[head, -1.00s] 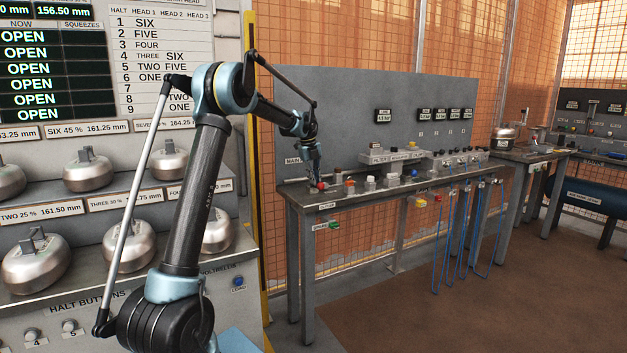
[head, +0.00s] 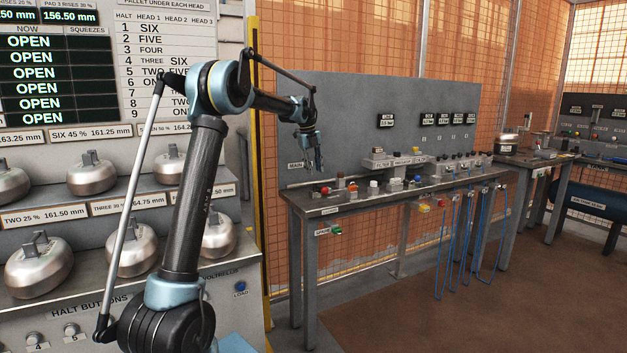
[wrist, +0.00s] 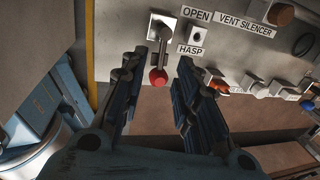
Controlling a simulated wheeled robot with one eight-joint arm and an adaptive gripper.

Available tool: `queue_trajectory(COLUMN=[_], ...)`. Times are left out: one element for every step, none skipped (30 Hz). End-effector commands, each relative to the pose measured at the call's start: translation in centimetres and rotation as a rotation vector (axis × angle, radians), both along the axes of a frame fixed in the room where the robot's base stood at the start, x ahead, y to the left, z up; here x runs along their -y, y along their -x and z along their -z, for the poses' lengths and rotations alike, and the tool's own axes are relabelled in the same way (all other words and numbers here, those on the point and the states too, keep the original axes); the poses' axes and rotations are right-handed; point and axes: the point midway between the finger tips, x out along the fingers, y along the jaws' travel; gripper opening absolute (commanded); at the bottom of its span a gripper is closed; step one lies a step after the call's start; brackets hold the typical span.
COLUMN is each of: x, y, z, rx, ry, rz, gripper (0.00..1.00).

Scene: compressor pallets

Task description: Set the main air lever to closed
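The main air lever is a silver handle with a red ball knob. In the wrist view the red knob (wrist: 158,77) shows between the fingers, and the handle (wrist: 162,42) runs from its mount towards the bench's front edge. An OPEN label (wrist: 196,14) is to the right of the mount. In the head view the red knob (head: 325,190) is at the bench's left end. My gripper (head: 314,168) is above it, pointing down and apart from it. In the wrist view my gripper (wrist: 163,60) is open with nothing between its pads.
The metal bench (head: 345,206) carries several fittings to the right of the lever, including a white-capped one (head: 374,187). A grey panel (head: 350,120) stands behind it. A HASP label (wrist: 189,50) is beside the handle. The pallet rack is at the left.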

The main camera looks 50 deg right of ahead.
Motion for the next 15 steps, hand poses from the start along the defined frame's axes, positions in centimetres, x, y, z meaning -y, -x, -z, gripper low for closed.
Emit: queue_trajectory(x=[-0.2,-0.3,-0.4,-0.5,-0.5,-0.6,-0.7,-0.7,-0.8,-0.8,-0.9,-0.9,-0.9,-0.9,-0.9], y=[-0.1,-0.1,-0.2,-0.2,-0.2,-0.3,-0.3,-0.3,-0.3,-0.4,-0.4,-0.4,-0.4,-0.4,-0.4], z=[-1.0,-1.5,-2.0,-2.5,-2.9,-3.3,-3.6,-3.9,-4.2,-4.3,-4.5,-4.6,-4.7,-4.7,-4.7], rx=[0.0,0.0,0.0,0.0,0.001,0.001,0.001,0.001,0.001,0.001,0.001,0.001,0.001,0.001,0.001], ry=[0.0,0.0,0.0,0.0,0.0,0.0,0.0,0.0,0.0,0.0,0.0,0.0,0.0,0.0,0.0], rz=[-0.001,-0.001,-0.001,-0.001,-0.001,-0.001,-0.001,-0.001,-0.001,-0.002,-0.002,-0.002,-0.002,-0.002,-0.002], gripper=[0.29,0.29,0.29,0.29,0.29,0.29,0.29,0.29,0.29,0.29,0.29,0.29,0.29,0.29,0.29])
